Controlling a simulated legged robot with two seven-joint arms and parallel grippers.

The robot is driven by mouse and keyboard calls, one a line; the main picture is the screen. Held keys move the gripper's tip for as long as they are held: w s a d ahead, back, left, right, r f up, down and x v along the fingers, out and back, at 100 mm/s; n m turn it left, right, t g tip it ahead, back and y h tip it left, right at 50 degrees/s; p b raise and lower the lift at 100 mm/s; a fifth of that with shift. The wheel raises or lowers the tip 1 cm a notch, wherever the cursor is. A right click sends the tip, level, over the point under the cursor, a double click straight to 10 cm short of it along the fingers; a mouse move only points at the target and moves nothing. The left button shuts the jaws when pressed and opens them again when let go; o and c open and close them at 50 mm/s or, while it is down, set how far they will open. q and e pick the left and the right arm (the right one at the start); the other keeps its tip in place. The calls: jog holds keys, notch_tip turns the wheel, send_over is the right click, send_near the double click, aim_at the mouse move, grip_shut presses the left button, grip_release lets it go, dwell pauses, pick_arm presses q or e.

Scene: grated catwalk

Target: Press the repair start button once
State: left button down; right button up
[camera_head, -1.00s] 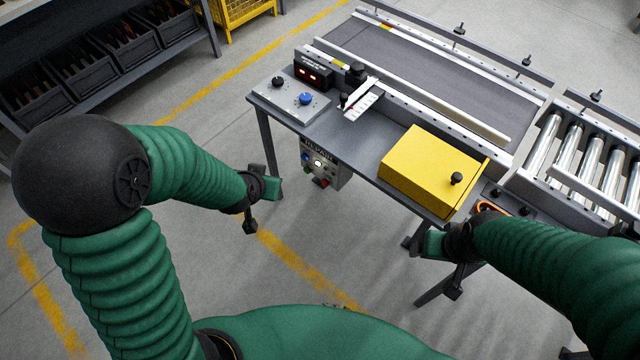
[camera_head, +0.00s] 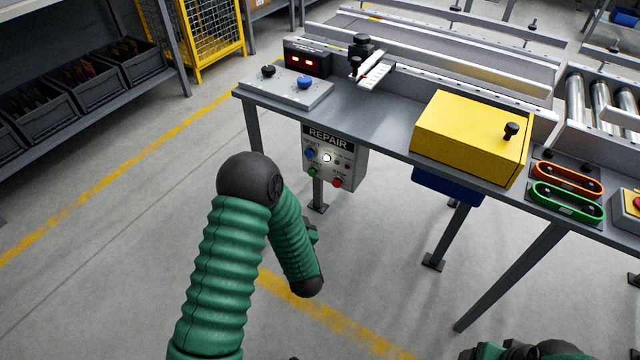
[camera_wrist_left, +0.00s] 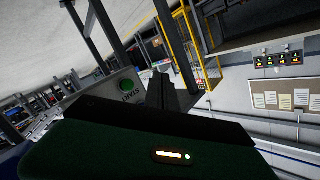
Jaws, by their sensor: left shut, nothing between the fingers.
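The grey repair box (camera_head: 335,155) hangs under the table's front edge, marked REPAIR. It carries a blue button (camera_head: 309,154), a lit white button (camera_head: 327,158), a green button (camera_head: 313,173) and a red button (camera_head: 337,183); their small labels are hard to read. In the left wrist view a green button (camera_wrist_left: 126,86) on a grey face shows just left of my left gripper (camera_wrist_left: 162,88). That gripper is shut and empty, apart from the button as far as I can see. In the head view my left forearm mostly hides it, below the box. My right gripper is not visible.
The table holds a grey panel (camera_head: 287,93) with black and blue knobs, a red-lit display (camera_head: 306,61) and a yellow box (camera_head: 470,136). Orange (camera_head: 567,178) and green (camera_head: 566,202) loops lie at right. Table legs stand below; the floor at left is free.

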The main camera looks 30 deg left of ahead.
aim_at(312, 173)
pick_arm(q)
jog(key=w+b, duration=0.1)
jog(key=w, duration=0.7)
jog(key=shift+w+d+b, duration=0.2)
jog(key=shift+w+b, duration=0.2)
jog(key=shift+w+r, duration=0.1)
dwell(1.8)
jog(key=shift+w, duration=0.3)
jog(key=shift+w+d, duration=0.1)
jog(key=shift+w, duration=0.7)
dwell(0.7)
jog(key=shift+p, duration=0.3)
jog(key=shift+s+p, duration=0.5)
jog(key=shift+s, duration=0.75)
